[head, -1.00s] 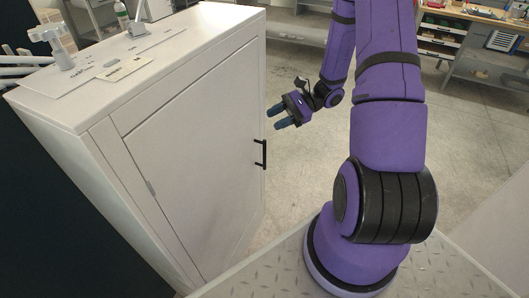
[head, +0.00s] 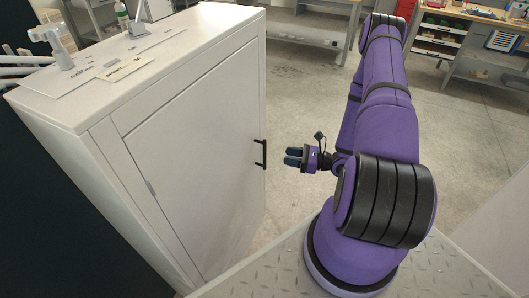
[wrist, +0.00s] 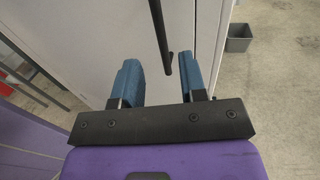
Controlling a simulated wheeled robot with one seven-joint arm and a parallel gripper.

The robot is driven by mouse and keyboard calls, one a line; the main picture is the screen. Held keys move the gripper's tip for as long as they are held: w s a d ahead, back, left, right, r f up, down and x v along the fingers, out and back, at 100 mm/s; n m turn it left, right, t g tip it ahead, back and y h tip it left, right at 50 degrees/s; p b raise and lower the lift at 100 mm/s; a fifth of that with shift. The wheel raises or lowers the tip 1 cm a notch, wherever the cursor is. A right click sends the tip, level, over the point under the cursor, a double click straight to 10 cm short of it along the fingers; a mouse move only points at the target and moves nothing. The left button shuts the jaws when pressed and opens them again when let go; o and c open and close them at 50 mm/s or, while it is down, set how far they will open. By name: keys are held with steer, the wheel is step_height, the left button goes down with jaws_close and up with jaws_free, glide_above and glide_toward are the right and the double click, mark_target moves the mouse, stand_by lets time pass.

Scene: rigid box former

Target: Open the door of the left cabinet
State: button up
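The left cabinet (head: 185,150) is a tall off-white box on the left of the head view. Its door is shut and has a black bar handle (head: 264,154) near the right edge. In the wrist view the handle (wrist: 160,35) runs down from the top, ahead of the fingers and roughly in line with the gap between them. My gripper (head: 287,158) is just right of the handle in the head view, pointing at it and apart from it. Its blue-tipped fingers (wrist: 163,85) are spread with nothing between them.
Workbenches and shelves (head: 485,55) line the back. A grey bin (wrist: 239,38) stands on the floor in the wrist view. The concrete floor (head: 300,95) between cabinet and benches is clear.

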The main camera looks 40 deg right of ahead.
glide_above(265, 165)
steer(key=shift+w+d, duration=0.15)
steer(key=shift+w, duration=0.2)
steer(key=shift+c, duration=0.3)
jaws_close()
